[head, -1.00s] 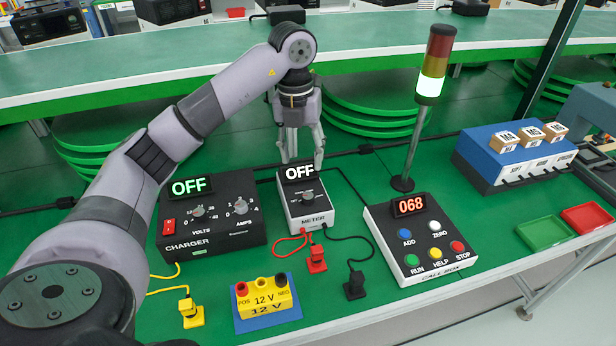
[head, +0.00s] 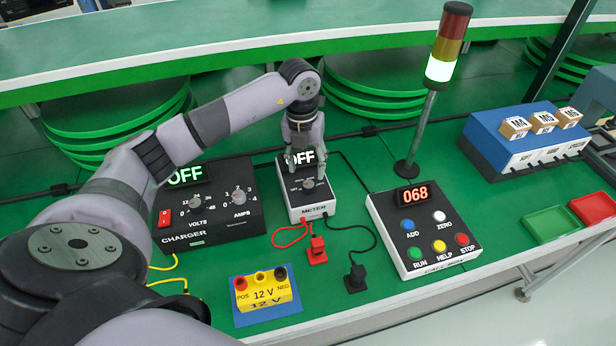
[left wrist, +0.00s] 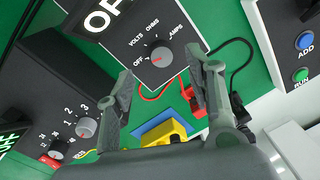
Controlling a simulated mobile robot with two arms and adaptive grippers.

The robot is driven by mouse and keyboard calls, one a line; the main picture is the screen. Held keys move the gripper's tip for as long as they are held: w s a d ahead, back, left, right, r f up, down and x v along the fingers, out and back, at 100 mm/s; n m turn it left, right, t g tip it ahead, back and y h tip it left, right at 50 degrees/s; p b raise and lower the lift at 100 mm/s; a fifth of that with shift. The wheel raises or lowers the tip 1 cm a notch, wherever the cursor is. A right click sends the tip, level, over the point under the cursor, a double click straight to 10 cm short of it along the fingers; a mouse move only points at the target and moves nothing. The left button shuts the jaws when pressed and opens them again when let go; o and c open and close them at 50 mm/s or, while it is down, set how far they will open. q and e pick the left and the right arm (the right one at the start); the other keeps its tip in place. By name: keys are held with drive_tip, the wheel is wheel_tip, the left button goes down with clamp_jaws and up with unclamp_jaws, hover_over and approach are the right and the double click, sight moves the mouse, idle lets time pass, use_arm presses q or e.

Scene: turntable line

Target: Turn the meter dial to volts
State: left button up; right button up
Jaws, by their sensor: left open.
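The meter (head: 308,202) is a small white box with a black face, standing on the green bench right of the charger. Its display (left wrist: 104,16) reads OFF. Its grey dial (left wrist: 161,55) shows in the left wrist view, with the labels OFF, VOLTS, OHMS and AMPS around it; its red mark lies on the OFF side. My left gripper (head: 306,172) is over the meter, pointing down, partly covering the display in the head view. In the left wrist view its fingers (left wrist: 162,92) are apart with nothing between them. My right gripper is not in view.
The charger (head: 210,222) stands close left of the meter, and the call box (head: 425,238) close right. A yellow 12 V block (head: 264,291) and red (head: 318,252) and black plugs (head: 356,278) lie in front. The signal tower (head: 413,150) rises behind the call box.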

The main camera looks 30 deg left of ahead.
sight(309, 183)
use_arm(q)
drive_tip(key=f, duration=0.4)
drive_tip(key=shift+d+f, duration=0.1)
drive_tip(key=shift+d, duration=0.1)
drive_tip(key=shift+f+p, duration=0.3)
drive_tip(key=shift+f, duration=0.4)
drive_tip(key=shift+c, duration=1)
drive_tip(key=c, duration=1)
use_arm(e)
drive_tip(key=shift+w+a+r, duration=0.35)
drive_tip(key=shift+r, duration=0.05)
